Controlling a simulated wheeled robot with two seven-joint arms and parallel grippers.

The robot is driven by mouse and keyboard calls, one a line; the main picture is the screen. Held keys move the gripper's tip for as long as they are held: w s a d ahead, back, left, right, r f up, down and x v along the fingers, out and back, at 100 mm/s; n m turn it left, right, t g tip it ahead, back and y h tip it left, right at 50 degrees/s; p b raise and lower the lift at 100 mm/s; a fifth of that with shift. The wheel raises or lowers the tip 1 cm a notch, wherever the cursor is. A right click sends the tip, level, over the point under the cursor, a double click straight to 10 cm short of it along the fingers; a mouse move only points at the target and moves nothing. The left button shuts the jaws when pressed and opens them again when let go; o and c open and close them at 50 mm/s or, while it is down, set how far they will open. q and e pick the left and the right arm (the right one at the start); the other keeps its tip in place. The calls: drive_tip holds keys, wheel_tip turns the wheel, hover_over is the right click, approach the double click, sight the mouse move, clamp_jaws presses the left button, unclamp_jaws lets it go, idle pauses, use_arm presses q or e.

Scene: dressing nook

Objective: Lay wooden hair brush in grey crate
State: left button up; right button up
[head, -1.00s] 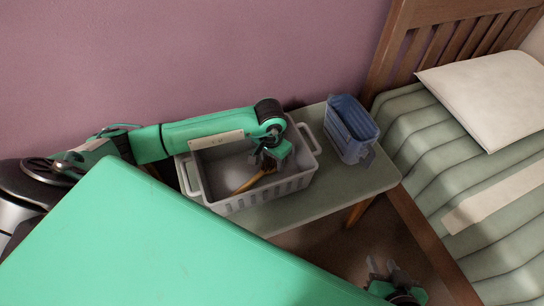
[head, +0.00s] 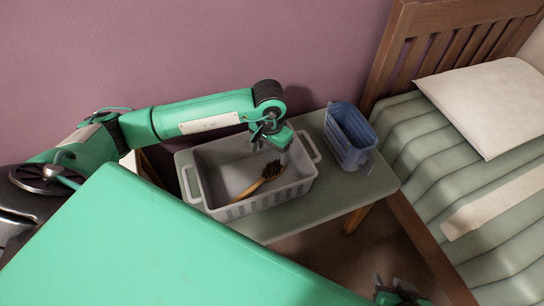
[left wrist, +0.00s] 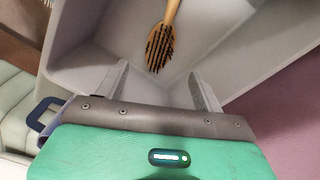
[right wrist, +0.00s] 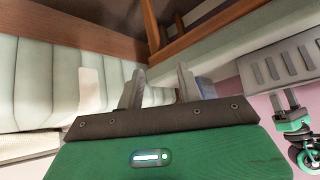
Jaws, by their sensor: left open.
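The wooden hair brush (head: 262,180) lies inside the grey crate (head: 247,207), with its dark bristles toward the right end. In the left wrist view the brush (left wrist: 160,46) lies bristles up on the crate floor, and the crate wall (left wrist: 265,45) shows beside it. My left gripper (head: 283,156) is above the crate's right part, open and apart from the brush. In the left wrist view its fingers (left wrist: 158,85) are spread with nothing between them. My right gripper (right wrist: 160,85) is low by the bed, its fingers apart and empty.
The crate stands on a small green-topped table (head: 345,190). A blue basket (head: 350,137) stands at the table's right end. A bed (head: 480,190) with a striped cover and pillow is at the right. The purple wall (head: 200,50) is behind.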

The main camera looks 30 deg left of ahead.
use_arm(q)
drive_tip(key=shift+r, duration=1.8)
